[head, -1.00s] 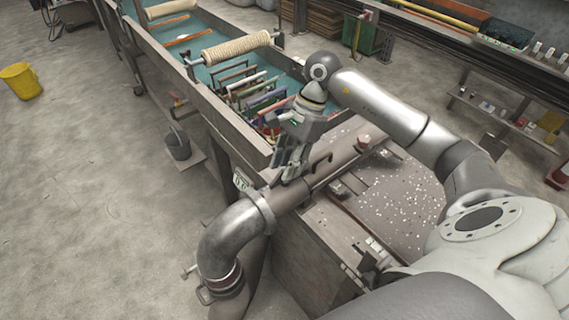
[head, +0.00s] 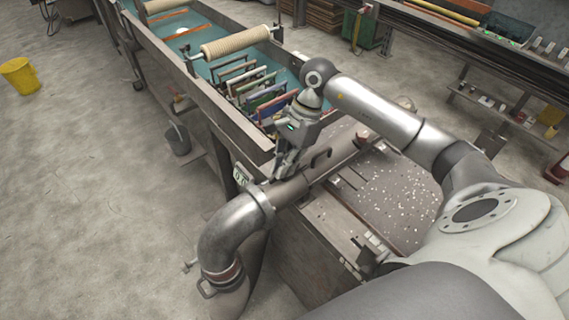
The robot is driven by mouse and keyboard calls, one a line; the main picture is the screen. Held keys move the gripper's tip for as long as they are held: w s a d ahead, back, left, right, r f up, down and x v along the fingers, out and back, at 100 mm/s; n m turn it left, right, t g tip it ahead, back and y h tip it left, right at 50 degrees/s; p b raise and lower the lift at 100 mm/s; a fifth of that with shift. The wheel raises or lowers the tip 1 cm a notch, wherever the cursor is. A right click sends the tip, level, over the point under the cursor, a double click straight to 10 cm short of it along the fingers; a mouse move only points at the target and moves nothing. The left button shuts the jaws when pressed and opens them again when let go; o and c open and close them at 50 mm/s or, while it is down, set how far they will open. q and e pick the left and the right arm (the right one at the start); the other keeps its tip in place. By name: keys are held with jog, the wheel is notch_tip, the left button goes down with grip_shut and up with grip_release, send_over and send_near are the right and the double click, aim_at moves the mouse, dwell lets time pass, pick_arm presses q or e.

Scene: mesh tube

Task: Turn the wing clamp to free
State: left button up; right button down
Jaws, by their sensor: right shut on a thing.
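The metal pipe elbow (head: 222,228) joins a straight pipe at a collar (head: 264,199) beside the tank's near corner. My right gripper (head: 279,172) reaches down to the pipe just behind this collar. Its fingers are shut on a small part there, which appears to be the wing clamp; fingers and pipe hide most of it, so its angle cannot be told. A dark curved handle (head: 321,158) stands on the pipe just right of the gripper, apart from it. My left gripper is not in view.
A long blue-lined tank (head: 225,112) with rollers and several coloured frames lies behind the gripper. A speckled metal table (head: 395,200) lies under my right arm. A small gauge-like box (head: 241,174) sits left of the gripper. The floor at left is open, with a yellow bucket (head: 20,76).

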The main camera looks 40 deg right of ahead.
jog(key=shift+f+m+t+b, duration=0.25)
jog(key=shift+m+b, duration=0.35)
jog(key=shift+b, duration=0.45)
jog(key=m+t+b, duration=0.1)
jog(key=m+b, duration=0.2)
jog(key=b, duration=0.1)
jog(key=m+t+h+b, duration=0.1)
jog(key=m+b, duration=0.2)
jog(key=shift+m+t+b, duration=0.35)
jog(key=shift+m+b, duration=0.05)
jog(key=m+t+h+b, duration=0.1)
jog(key=m+b, duration=0.2)
jog(key=m, duration=0.1)
jog(key=shift+r+m, duration=0.15)
jog(key=shift+m, duration=0.15)
jog(key=shift+r+m+t+h+b, duration=0.1)
jog(key=shift+m+t+h+b, duration=0.35)
jog(key=shift+m, duration=0.75)
jog(key=shift+m+h+b, duration=0.6)
jog(key=shift+m+h, duration=0.05)
jog(key=shift+m, duration=0.75)
jog(key=c, duration=1.6)
grip_release()
